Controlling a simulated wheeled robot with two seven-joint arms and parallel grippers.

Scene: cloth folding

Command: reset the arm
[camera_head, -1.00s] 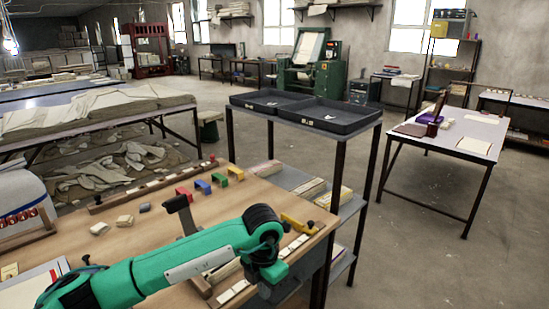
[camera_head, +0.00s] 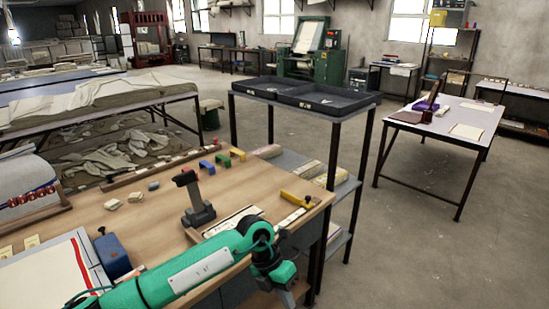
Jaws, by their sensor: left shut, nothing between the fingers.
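My left arm comes in green from the lower left, over the front of the wooden worktable (camera_head: 165,222). My left gripper (camera_head: 285,296) hangs at the end of the arm near the bottom middle, by the table's front right edge. It points down, looks shut and holds nothing. Its tips are close to the bottom of the picture. My right gripper is not in view.
A dark upright tool (camera_head: 193,200) stands on the table just behind my arm. Several coloured blocks (camera_head: 222,161), a yellow tool (camera_head: 297,200) and a blue box (camera_head: 113,257) lie around it. A rack with black trays (camera_head: 325,100) stands behind. Floor at right is open.

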